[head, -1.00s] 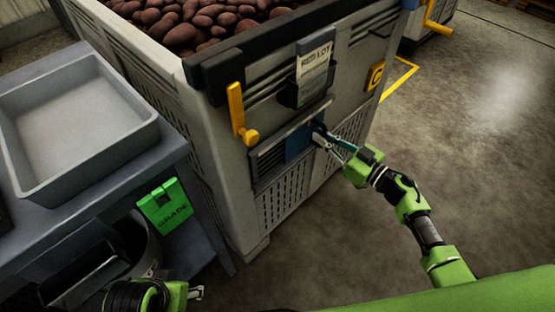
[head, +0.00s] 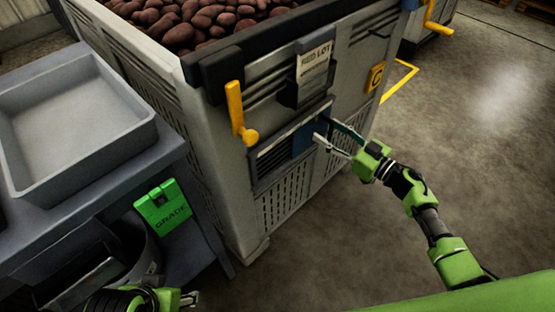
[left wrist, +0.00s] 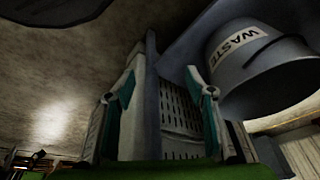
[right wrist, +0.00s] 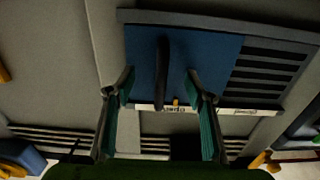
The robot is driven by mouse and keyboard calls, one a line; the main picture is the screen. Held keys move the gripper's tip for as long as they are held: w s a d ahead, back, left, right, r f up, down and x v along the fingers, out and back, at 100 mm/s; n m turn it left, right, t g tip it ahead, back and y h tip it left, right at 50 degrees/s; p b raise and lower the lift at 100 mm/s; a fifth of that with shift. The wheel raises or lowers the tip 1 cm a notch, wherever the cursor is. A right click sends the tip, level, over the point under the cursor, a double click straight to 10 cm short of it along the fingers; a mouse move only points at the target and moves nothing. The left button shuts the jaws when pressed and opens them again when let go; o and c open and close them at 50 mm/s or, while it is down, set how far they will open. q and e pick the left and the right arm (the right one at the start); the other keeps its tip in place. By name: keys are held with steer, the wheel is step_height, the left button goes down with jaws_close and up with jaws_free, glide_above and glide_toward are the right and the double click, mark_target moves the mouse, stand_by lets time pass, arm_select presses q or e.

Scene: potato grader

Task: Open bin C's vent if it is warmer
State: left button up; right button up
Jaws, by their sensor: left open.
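Bin C (head: 225,170) is a grey slatted crate full of potatoes, with a yellow C tag (head: 375,77). Its vent (head: 275,158) on the front has dark slats at left and a blue sliding plate (head: 302,141), which also shows in the right wrist view (right wrist: 215,55). A dark upright handle (right wrist: 162,70) stands on the plate. My right gripper (head: 325,133) is open at the plate, its fingers on either side of the handle with gaps. My left gripper (head: 192,298) is open and empty, low by the bench; its fingers show in the left wrist view (left wrist: 160,85).
A card reading RED LOT (head: 313,65) hangs above the vent. A yellow lever (head: 237,110) is on the crate's front left. A bench with a grey tray (head: 75,130) and green GRADE box (head: 162,207) stands left. A WASTE bucket (left wrist: 245,45) is near my left gripper. Floor at right is clear.

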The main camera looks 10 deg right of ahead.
arm_select(q)
steer(key=shift+r, duration=0.1)
arm_select(e)
steer(key=shift+s, duration=0.1)
arm_select(q)
step_height(320, 180, down, 20)
steer(key=s+g+p, duration=0.1)
steer(key=p, duration=0.5)
steer(key=shift+s, duration=0.25)
arm_select(e)
steer(key=v, duration=2.2)
steer(key=shift+s+d, duration=0.25)
arm_select(q)
steer(key=shift+r, duration=0.1)
